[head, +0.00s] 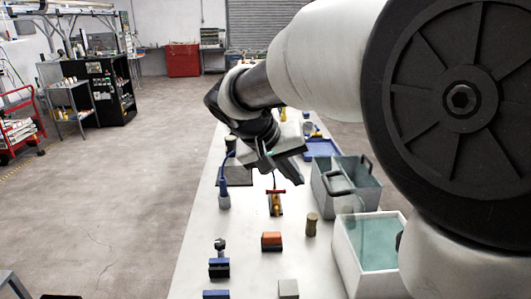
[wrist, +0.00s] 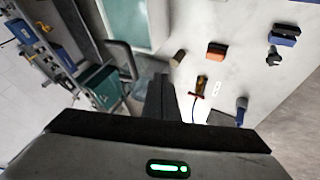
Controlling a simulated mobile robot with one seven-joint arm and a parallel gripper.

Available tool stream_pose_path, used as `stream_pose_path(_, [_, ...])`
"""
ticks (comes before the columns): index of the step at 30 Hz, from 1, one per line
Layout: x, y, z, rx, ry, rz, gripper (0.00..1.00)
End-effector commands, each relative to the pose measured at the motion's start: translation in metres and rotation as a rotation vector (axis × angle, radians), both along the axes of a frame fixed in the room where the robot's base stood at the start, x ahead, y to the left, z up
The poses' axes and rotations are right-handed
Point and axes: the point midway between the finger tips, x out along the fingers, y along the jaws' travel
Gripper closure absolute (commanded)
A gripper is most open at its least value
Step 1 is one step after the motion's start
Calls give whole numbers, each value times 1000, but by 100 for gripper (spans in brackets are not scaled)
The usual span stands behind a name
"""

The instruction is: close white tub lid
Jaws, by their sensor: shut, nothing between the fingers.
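The white tub (head: 348,262) stands at the right of the table in the head view, with teal showing inside its white rim. It also shows at the top of the wrist view (wrist: 156,22). I cannot tell whether the teal is a lid or the inside. A faint see-through panel (head: 349,204) shows by the tub's far left corner; I cannot make out whether it is the lid. My gripper (head: 290,152) is shut and empty above the table, beyond the tub and left of it. Its dark fingers (wrist: 161,98) show in the wrist view.
A grey box (head: 322,196) with upright dark handles stands just beyond the tub. The table's left strip has clear gaps.

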Motion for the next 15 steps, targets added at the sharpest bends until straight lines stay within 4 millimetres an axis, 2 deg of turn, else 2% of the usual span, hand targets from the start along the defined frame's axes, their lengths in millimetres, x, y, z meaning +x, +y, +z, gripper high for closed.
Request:
stream_pose_path(2, [4,-9,-10,-1,1,-1,100])
stream_pose_path(7, [3,-34,-8,0,-1,-2,100])
stream_pose_path(15, [3,-45,-9,1,-1,1,100])
